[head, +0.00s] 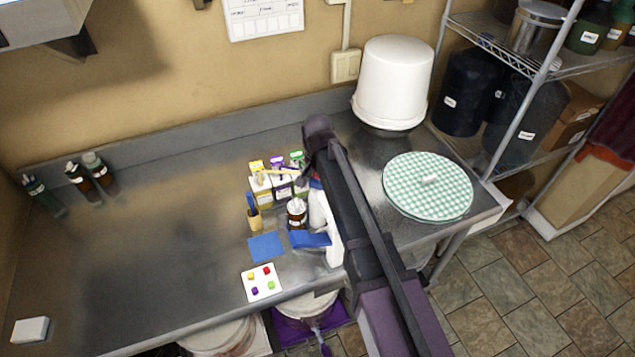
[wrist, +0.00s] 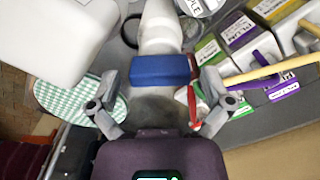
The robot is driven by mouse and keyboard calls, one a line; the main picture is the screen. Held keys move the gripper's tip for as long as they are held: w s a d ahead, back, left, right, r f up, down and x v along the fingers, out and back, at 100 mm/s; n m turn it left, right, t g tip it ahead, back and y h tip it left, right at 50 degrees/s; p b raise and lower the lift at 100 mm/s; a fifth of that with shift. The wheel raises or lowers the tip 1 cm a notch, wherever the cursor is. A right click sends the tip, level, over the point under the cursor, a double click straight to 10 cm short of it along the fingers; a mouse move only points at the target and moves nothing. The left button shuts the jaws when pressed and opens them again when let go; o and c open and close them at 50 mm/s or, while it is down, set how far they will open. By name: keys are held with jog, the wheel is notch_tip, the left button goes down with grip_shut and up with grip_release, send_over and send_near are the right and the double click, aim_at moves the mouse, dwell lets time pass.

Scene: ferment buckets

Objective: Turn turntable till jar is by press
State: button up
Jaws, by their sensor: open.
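A brown jar with a white lid (head: 297,208) stands on the counter left of my arm. Beside it is a white upright body (head: 333,240) with a blue piece (head: 308,240); I cannot tell whether this is the press. In the wrist view, my gripper (wrist: 160,104) is open, its fingers apart. A blue block (wrist: 160,70) on a white column (wrist: 160,28) lies beyond and between them; contact is not visible. The head view hides the fingers behind my arm. No turntable can be identified for certain; a round green-checked disc (head: 415,195) lies at right.
A white bucket (head: 393,85) stands at the back right. Labelled boxes (head: 262,186) stand behind the jar and right of my gripper in the wrist view (wrist: 265,60). A blue sheet (head: 266,247) and white card (head: 262,283) lie in front. The left counter is mostly clear.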

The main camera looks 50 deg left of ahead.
jog(key=c, duration=1.2)
